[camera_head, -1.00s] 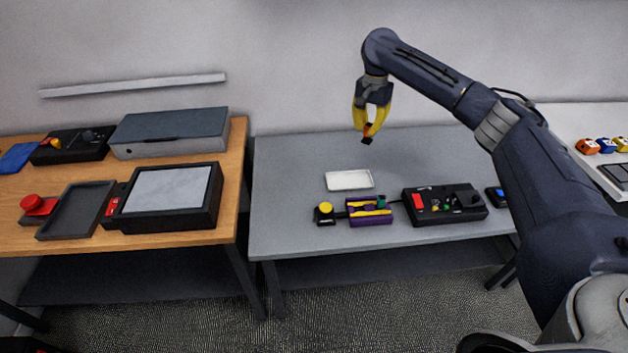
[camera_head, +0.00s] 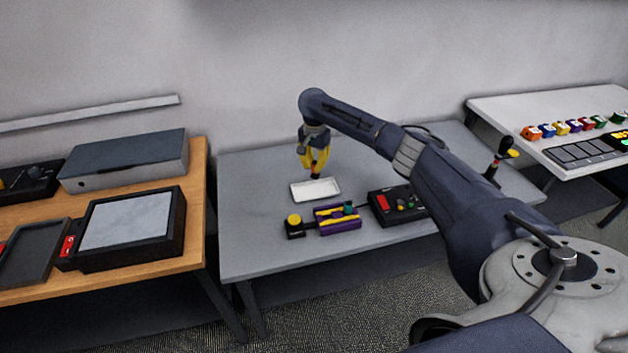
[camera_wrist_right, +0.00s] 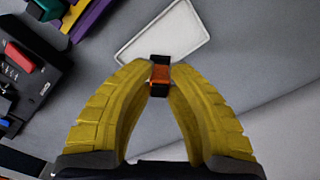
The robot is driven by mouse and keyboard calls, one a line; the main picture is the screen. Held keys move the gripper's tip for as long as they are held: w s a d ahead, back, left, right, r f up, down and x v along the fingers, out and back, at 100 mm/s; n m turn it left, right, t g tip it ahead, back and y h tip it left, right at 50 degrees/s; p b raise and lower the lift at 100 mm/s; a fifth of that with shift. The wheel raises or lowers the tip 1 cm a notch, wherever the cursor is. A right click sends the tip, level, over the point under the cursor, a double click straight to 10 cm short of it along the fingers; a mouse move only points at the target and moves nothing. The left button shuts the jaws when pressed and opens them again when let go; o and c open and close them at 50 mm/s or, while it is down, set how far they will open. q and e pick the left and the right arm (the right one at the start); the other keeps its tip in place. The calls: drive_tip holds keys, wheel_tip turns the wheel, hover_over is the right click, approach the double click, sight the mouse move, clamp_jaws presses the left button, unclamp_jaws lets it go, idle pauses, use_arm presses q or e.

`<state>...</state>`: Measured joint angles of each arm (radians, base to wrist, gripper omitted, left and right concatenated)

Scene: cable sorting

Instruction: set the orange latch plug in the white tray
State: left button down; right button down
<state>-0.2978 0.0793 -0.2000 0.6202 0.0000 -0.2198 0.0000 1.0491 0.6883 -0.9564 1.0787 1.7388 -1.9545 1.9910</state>
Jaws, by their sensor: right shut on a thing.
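My right gripper (camera_head: 314,172) points down just behind the white tray (camera_head: 316,190) on the grey table. Its yellow fingers are shut on the orange latch plug, an orange and black piece. In the right wrist view the orange latch plug (camera_wrist_right: 160,76) sits between the fingertips (camera_wrist_right: 160,82), and its black end overlaps the near edge of the white tray (camera_wrist_right: 165,35). The tray is empty where it shows. My left gripper is not in view.
A purple and yellow block (camera_head: 338,219) with a yellow-topped black box (camera_head: 294,226) stands in front of the tray. A black control box (camera_head: 397,205) is to their right. A wooden table (camera_head: 196,215) with dark boxes is at left. The grey table is clear left of the tray.

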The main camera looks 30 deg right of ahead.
sight(314, 176)
drive_tip(key=shift+f, duration=3.5)
drive_tip(key=shift+f, duration=0.15)
drive_tip(key=c, duration=1.3)
unclamp_jaws()
drive_tip(key=shift+c, duration=0.2)
wheel_tip(314, 176, up, 12)
drive_tip(key=shift+r, duration=0.2)
drive_tip(key=shift+f, duration=0.1)
